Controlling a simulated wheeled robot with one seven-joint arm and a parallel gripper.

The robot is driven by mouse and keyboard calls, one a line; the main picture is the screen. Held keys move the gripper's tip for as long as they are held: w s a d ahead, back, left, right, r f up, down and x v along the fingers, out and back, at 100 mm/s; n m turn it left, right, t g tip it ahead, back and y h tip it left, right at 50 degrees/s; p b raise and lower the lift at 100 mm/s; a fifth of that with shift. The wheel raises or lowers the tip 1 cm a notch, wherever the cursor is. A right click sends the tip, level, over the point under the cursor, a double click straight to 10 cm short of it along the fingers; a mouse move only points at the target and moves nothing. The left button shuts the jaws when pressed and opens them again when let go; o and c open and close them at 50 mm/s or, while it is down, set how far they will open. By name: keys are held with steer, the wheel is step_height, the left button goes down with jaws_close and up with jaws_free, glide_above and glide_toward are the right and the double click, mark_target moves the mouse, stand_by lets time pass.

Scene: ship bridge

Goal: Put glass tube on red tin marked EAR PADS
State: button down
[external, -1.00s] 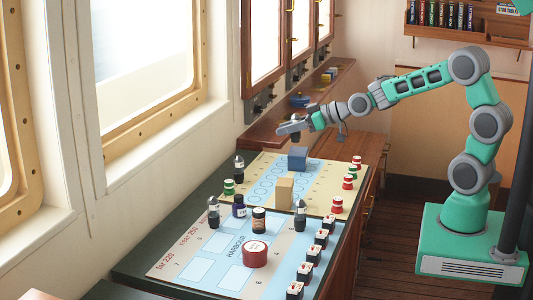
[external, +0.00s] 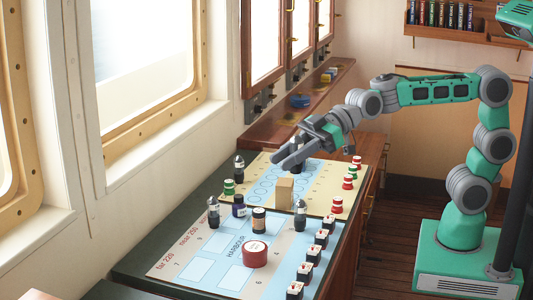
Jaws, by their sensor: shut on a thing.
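The red tin (external: 255,254) is a low round tin with a pale label on its lid. It stands on the blue part of the chart near the front, and its lettering is too small to read. My gripper (external: 284,161) is above the far part of the chart, behind and to the right of the tin and well apart from it. It is shut on a small dark-and-pale thing (external: 297,143), which seems to be the glass tube. My fingers partly hide it, so its shape is unclear.
A tan block (external: 284,190) stands below my gripper. Dark bottles (external: 300,214), a brown jar (external: 259,219) and a blue bottle (external: 239,206) stand behind the tin. Black-and-white pieces (external: 313,255) line the right edge. The chart left of the tin is clear.

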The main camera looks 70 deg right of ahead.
steer(key=s+a+f+n+g, duration=0.1)
steer(key=s+f, duration=0.2)
steer(key=s, duration=0.2)
steer(key=p, duration=0.3)
glide_above(245, 250)
steer(key=shift+y, duration=0.4)
step_height(245, 250, down, 10)
steer(key=shift+s+r, duration=0.1)
steer(key=shift+s, duration=0.05)
step_height(245, 250, down, 4)
steer(key=shift+r, duration=0.25)
steer(key=shift+f, duration=0.2)
steer(key=c, duration=1.1)
jaws_free()
steer(key=shift+r, duration=0.1)
